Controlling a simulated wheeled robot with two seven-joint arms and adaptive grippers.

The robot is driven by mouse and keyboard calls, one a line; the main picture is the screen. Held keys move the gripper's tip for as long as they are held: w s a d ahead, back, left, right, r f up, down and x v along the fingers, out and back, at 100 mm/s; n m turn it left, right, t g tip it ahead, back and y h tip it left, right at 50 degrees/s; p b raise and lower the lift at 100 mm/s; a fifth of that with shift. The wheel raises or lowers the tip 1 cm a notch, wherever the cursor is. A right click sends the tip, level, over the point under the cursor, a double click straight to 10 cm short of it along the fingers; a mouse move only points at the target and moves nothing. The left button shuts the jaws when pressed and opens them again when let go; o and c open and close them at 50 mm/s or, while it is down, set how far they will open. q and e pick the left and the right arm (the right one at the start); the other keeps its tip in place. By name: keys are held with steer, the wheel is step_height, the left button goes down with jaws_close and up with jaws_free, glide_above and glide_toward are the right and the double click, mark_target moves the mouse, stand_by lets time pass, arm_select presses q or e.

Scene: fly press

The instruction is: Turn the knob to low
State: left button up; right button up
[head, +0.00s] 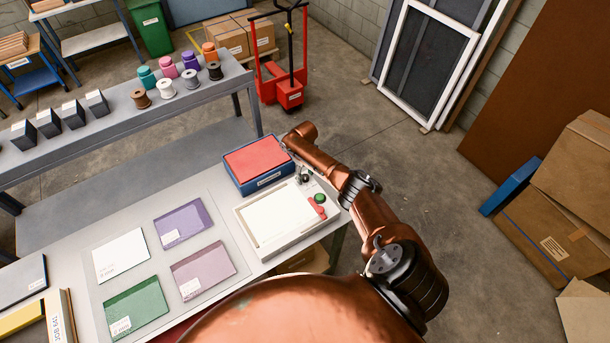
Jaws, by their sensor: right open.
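A white tray-like unit (272,222) sits at the right end of the light worktable. On its right side is a small control panel with a green button (320,198) and a red part (317,209). My left gripper is not in view.
A blue box with a red pad (258,161) stands just behind the unit. White, purple, pink and green sheets (136,301) lie to the left. A grey shelf (120,121) with spools and dark blocks runs behind. Cartons (562,225) stand at right; the floor between is clear.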

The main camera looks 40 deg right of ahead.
mark_target(305, 176)
step_height(305, 176, up, 12)
stand_by(0.6)
stand_by(0.4)
